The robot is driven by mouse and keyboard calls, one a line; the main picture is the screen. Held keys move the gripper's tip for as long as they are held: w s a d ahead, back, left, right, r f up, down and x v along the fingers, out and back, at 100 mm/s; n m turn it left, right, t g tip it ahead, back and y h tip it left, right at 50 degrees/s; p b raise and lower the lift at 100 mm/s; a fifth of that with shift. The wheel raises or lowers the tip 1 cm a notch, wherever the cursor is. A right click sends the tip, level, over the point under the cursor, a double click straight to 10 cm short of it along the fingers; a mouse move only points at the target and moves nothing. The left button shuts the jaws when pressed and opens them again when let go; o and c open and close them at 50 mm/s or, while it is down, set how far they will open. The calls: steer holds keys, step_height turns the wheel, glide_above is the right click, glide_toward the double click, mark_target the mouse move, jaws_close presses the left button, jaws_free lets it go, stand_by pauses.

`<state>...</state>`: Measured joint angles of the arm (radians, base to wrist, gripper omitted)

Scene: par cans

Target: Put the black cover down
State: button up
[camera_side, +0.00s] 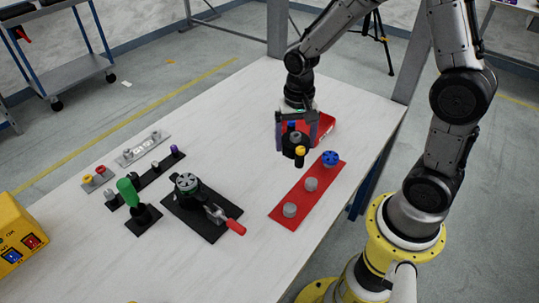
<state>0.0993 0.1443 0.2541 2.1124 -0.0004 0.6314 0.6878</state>
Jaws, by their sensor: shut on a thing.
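The black cover (289,148) is in my gripper (296,132), held above the white table near its far right part. The fingers stand on either side of it. Small blue, grey and yellow round parts show at the cover; whether they are fixed to it is not clear. Whether the cover touches anything below is hard to tell. A red plate (282,211) in front and to the right carries two grey cylinders (311,184) and a blue round part (330,158). A red object (325,126) lies partly hidden behind my gripper.
A black fixture with a red-handled clamp (236,227) stands left of the red plate. A green-handled tool (128,193), a black strip (146,180) and a grey strip (143,149) are further left. A yellow box (17,230) is at the left edge. The far middle tabletop (225,125) is clear.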

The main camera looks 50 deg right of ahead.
glide_above(270, 162)
steer(key=s, duration=0.1)
step_height(270, 162, down, 6)
steer(key=shift+a+f, duration=0.15)
steer(key=shift+f, duration=0.05)
steer(key=shift+w+f, duration=0.5)
steer(key=shift+f, duration=1.6)
steer(key=shift+f, duration=0.1)
steer(key=o, duration=0.9)
